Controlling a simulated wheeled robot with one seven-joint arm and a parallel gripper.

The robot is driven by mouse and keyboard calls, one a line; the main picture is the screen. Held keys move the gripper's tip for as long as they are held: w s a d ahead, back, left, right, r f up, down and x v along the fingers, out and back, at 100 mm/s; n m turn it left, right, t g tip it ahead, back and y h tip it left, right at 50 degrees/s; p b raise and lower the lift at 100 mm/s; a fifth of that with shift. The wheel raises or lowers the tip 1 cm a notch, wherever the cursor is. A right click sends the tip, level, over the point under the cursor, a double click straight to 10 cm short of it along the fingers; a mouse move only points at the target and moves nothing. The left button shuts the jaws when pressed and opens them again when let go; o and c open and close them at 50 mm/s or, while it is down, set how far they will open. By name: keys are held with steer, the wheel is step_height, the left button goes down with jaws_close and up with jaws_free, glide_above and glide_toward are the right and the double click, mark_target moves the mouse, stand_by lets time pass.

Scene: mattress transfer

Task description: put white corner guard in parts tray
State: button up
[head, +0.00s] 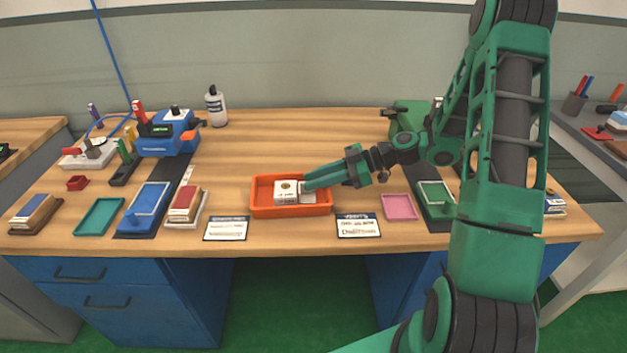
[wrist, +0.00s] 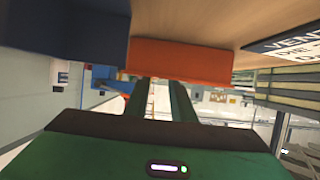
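The orange parts tray (head: 262,207) sits near the front middle of the workbench. A small white block with a dark round mark on it, apparently the white corner guard (head: 286,187), is inside the tray, left of its middle. My gripper (head: 305,187) reaches in from the right, its green fingertips low over the tray and right at the white part. In the wrist view, the two fingers (wrist: 162,95) stand apart, and the tray's orange wall (wrist: 180,62) hides their tips. Whether they grip the white part cannot be seen.
Two label cards (head: 227,229) (head: 358,226) lie in front of the tray. A pink tray (head: 398,207) is to the right, a blue tray (head: 146,205) and a teal tray (head: 99,217) to the left. A white bottle (head: 215,107) stands behind. Bare wood lies behind the orange tray.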

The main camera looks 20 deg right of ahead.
steer(key=v, duration=1.1)
steer(key=shift+d+r, duration=0.2)
steer(key=shift+d, duration=0.15)
steer(key=shift+s+a+m+g+h, duration=0.25)
steer(key=shift+s+m+g+h, duration=0.05)
steer(key=shift+s+h, duration=0.2)
steer(key=s+m+h, duration=0.1)
steer(key=s, duration=0.1)
steer(key=s+m+g+h, duration=0.1)
steer(key=m+h, duration=0.1)
steer(key=shift+s+a+f+g, duration=0.1)
steer(key=shift+s+f+g, duration=0.05)
steer(key=shift+s+g, duration=0.2)
steer(key=s+d+r+m+h, duration=0.2)
steer(key=s+m, duration=0.3)
steer(key=s, duration=0.3)
steer(key=s+d+r+m+g+h, duration=0.1)
steer(key=s+d+r+m+h, duration=0.1)
steer(key=s+m, duration=0.4)
steer(key=s+d+r+m+g+h, duration=0.1)
steer(key=s+d+r+m+h, duration=0.2)
steer(key=s+m, duration=0.3)
steer(key=s+h, duration=0.1)
steer(key=s, duration=0.4)
steer(key=shift+r+h, duration=0.3)
steer(key=shift+h, duration=0.1)
steer(key=shift+w+f, duration=0.25)
steer(key=shift+w, duration=0.4)
